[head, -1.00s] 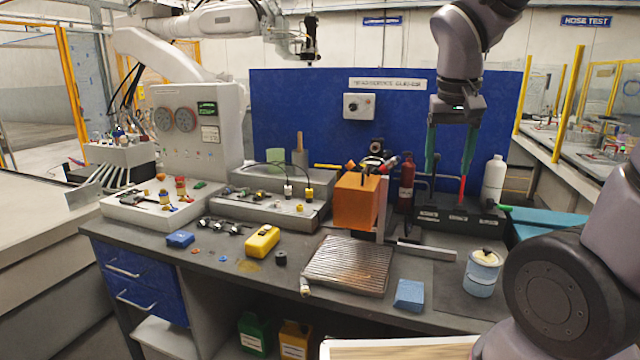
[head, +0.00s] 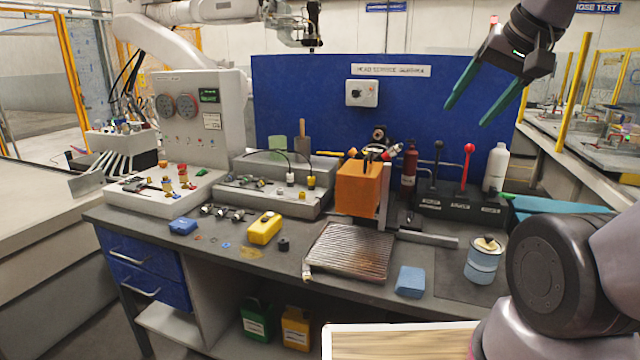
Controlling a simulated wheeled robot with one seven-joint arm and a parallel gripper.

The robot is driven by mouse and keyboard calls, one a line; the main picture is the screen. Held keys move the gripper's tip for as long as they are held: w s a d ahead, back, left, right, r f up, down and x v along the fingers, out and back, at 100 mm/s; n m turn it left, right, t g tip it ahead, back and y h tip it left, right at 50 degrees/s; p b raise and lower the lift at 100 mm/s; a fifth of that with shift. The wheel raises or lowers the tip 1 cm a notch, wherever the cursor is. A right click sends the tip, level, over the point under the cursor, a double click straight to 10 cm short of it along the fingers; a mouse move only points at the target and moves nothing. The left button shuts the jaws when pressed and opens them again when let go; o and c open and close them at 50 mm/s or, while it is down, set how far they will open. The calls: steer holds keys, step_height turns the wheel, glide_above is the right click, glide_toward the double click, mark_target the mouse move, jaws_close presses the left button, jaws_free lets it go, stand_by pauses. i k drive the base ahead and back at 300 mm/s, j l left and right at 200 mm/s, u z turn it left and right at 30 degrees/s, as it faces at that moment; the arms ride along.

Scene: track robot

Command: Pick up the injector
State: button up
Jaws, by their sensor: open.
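My gripper (head: 466,115) is at the upper right, high above the bench, in front of the blue back panel. Its two teal fingers are spread apart, tilted down to the left, with nothing between them. I cannot tell for certain which thing is the injector. Several small dark metal parts (head: 227,212) lie in a row on the bench at the left. A small pale metal cylinder (head: 307,272) lies at the front left corner of the ribbed metal tray (head: 350,250). My gripper is far from all of these.
The bench (head: 290,285) also holds a yellow box (head: 265,228), an orange box (head: 358,188), a blue sponge (head: 410,281) and a can (head: 484,260). A red-knobbed lever (head: 468,158) and a white bottle (head: 496,167) stand at the back right. The front edge is mostly clear.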

mark_target(305, 270)
steer(key=j+z, duration=0.15)
steer(key=z, duration=0.25)
steer(key=j+z, duration=0.15)
steer(key=z, duration=0.25)
steer(key=j+z, duration=0.15)
steer(key=z, duration=0.3)
steer(key=k+j+z, duration=0.1)
steer(key=z, duration=0.3)
steer(key=k+j+z, duration=0.35)
steer(key=k+j, duration=0.2)
steer(key=k+j+z, duration=0.3)
steer(key=k+j, duration=0.15)
steer(key=k, duration=0.2)
steer(key=k+j, duration=0.25)
steer(key=k, duration=0.15)
